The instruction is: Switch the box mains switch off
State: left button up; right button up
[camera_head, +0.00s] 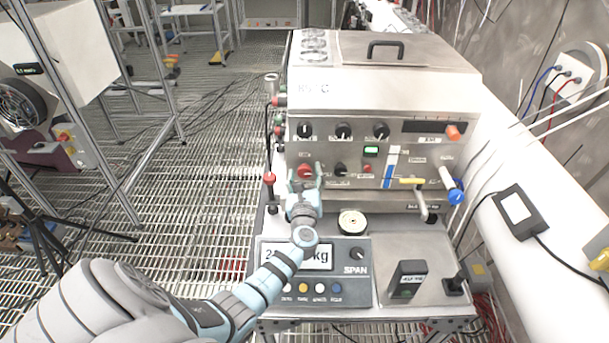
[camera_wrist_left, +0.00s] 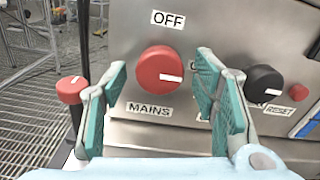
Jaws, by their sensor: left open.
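The box mains switch (camera_head: 305,172) is a round red knob on the front of the steel box. In the left wrist view the knob (camera_wrist_left: 160,72) has a white mark pointing right, an OFF label (camera_wrist_left: 168,18) above and a MAINS label (camera_wrist_left: 149,109) below. My left gripper (camera_head: 305,181) is open in front of it. In the left wrist view its teal fingers (camera_wrist_left: 160,84) stand left and right of the knob, with visible gaps on both sides. A label right of the knob is mostly hidden by the right finger. My right gripper is not in view.
A black knob (camera_wrist_left: 264,84) and a small red button (camera_wrist_left: 299,92) sit right of the switch. A red-topped post (camera_wrist_left: 71,90) stands at left, close to the left finger. A scale (camera_head: 346,285) lies below my forearm, and a yellow-handled valve (camera_head: 412,182) is at right.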

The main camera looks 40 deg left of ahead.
pick_arm(q)
jog(key=shift+w+a, duration=0.25)
jog(key=shift+w, duration=0.05)
jog(key=shift+r, duration=0.1)
jog(key=c, duration=1.2)
jog(key=shift+o, duration=0.2)
